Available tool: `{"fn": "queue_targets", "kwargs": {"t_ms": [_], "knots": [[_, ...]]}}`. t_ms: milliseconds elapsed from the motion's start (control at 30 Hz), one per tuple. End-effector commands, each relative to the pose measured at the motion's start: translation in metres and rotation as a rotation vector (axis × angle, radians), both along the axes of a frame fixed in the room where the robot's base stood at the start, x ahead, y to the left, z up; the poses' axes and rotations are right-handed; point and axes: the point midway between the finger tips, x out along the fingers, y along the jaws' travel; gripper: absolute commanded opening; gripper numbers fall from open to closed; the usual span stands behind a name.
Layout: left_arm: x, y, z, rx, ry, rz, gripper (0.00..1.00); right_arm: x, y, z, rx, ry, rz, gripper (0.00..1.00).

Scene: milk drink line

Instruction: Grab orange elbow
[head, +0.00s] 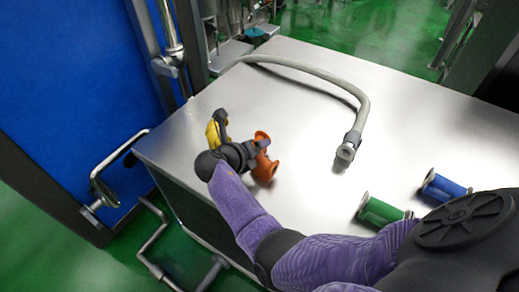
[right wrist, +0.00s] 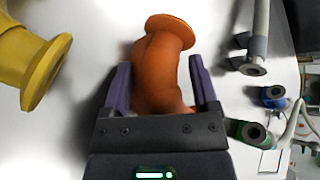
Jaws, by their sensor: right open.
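The orange elbow (head: 266,168) is a short bent pipe with flanged ends on the metal table. It fills the middle of the right wrist view (right wrist: 163,60). My right gripper (head: 258,154) reaches over it. In the right wrist view my right gripper (right wrist: 160,64) is open, with one finger on each side of the elbow's body. A narrow gap shows at the fingers, so they do not appear clamped. The elbow's near end is hidden by the gripper's body. My left gripper is not in view.
A yellow elbow (head: 211,134) stands close on the left, partly hidden by my gripper; it also shows in the right wrist view (right wrist: 38,70). A grey hose (head: 330,78) lies behind. Green (head: 380,212) and blue (head: 443,187) pipe pieces are at right. The table's middle (head: 310,150) is clear.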

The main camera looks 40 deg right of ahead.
Motion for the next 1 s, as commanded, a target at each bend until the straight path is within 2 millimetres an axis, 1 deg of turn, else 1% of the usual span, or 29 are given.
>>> {"fn": "queue_targets", "kwargs": {"t_ms": [33,67,100,267,300,367,400,667,767,867,967,1000], "knots": [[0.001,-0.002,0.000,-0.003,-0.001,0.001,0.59,0.000,0.000,0.001,0.000,0.000,0.000,0.77],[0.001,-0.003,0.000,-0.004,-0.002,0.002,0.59,0.000,0.000,0.001,0.000,0.000,0.000,0.72],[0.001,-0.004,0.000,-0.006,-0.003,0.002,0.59,0.000,0.000,0.001,0.000,0.000,0.000,0.64],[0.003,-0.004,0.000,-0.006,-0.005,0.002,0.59,0.000,0.000,0.001,0.000,0.000,0.000,0.30],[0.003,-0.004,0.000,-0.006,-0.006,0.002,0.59,0.000,0.001,0.001,0.000,0.000,0.000,0.22],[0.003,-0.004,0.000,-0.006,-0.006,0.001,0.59,0.000,0.001,0.000,0.001,0.001,0.000,0.09],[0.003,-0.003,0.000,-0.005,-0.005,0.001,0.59,0.000,0.001,0.000,0.001,0.001,0.000,0.00],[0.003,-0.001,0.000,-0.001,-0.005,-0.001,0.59,-0.001,0.001,0.000,0.001,0.002,0.000,0.00],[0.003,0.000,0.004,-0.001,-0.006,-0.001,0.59,-0.001,0.001,0.004,0.001,0.002,0.000,0.00],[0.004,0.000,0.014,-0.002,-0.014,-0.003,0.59,0.000,0.000,0.019,0.000,-0.001,0.000,0.00],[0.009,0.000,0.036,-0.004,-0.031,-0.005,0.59,0.000,0.000,0.050,0.000,-0.007,-0.001,0.00],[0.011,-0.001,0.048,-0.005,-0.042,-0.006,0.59,0.000,0.000,0.067,0.000,-0.009,0.000,0.00]]}}
